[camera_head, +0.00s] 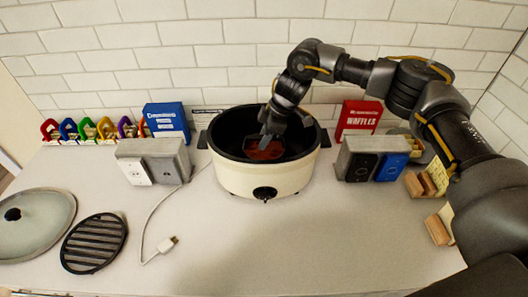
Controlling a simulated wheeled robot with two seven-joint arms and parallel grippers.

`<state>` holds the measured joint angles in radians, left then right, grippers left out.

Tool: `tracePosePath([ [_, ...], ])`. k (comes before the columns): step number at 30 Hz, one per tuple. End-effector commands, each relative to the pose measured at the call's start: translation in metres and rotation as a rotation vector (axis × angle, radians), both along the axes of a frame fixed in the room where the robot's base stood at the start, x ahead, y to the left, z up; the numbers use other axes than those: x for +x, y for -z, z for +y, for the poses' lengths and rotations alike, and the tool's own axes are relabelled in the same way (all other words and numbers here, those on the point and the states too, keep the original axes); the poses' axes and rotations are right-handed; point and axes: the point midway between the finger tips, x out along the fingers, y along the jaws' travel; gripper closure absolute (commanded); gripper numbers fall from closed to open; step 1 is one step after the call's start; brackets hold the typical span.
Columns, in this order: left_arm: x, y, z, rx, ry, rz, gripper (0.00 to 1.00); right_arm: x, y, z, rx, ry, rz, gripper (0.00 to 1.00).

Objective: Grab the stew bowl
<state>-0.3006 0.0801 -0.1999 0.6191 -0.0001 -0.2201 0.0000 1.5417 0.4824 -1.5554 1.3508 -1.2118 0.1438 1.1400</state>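A cream electric cooker pot (255,181) with a dark inside and side handles stands in the middle of the counter. A reddish-brown thing (270,155), which may be the stew bowl or stew, lies low inside it; its shape is partly hidden by my gripper. My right gripper (265,143) reaches down into the pot from the upper right, just over or at the reddish thing. I cannot tell whether its fingers are open, shut or touching it. My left gripper is not in view.
A blue box (167,122) and a red waffles box (359,119) stand behind the pot. Grey outlet blocks (148,163) flank it. A white cord (160,205), a black grill rack (94,243) and a lid (38,225) lie left. The front counter is clear.

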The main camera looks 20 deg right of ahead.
Motion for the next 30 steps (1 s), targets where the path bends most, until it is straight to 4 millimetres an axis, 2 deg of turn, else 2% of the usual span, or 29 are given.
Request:
tracePosePath([
  [1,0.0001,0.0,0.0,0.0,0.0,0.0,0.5,0.0001,-0.0002,-0.0001,0.0,0.0,0.0,0.79],
  [6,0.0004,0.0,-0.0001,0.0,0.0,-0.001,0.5,0.0001,-0.0004,-0.0001,0.0,0.0,0.0,1.0],
  [30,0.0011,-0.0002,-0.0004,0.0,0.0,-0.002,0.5,0.0002,-0.0008,-0.0005,0.0,0.0,-0.001,1.0],
])
